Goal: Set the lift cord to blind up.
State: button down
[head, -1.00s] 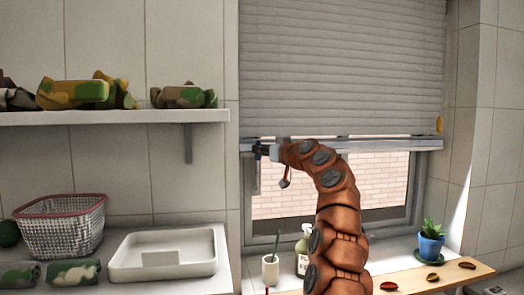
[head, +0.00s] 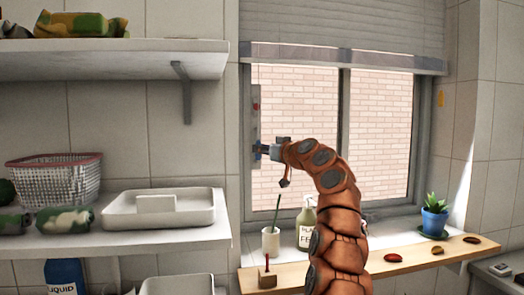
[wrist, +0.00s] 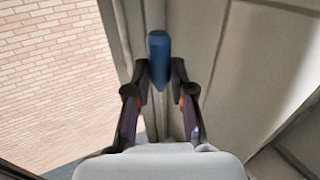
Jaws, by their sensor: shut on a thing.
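The blind (head: 345,25) hangs at the top of the window, its bottom rail (head: 345,57) well above the sill, with most of the glass bare. A pale vertical strip (head: 255,125) with a small red mark runs down the left window frame. My gripper (head: 262,150) is at the strip's lower part. In the wrist view, the gripper (wrist: 158,75) is shut on the blue cord handle (wrist: 158,48), which stands between both fingertips. The cord itself is too thin to make out.

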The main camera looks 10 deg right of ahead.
notch_tip(320, 180, down, 10)
jog(key=b, duration=0.8)
jog(key=shift+r, duration=0.1)
jog(key=c, duration=1)
grip_release()
jog(key=shift+r, duration=0.1)
jog(key=shift+v, duration=6)
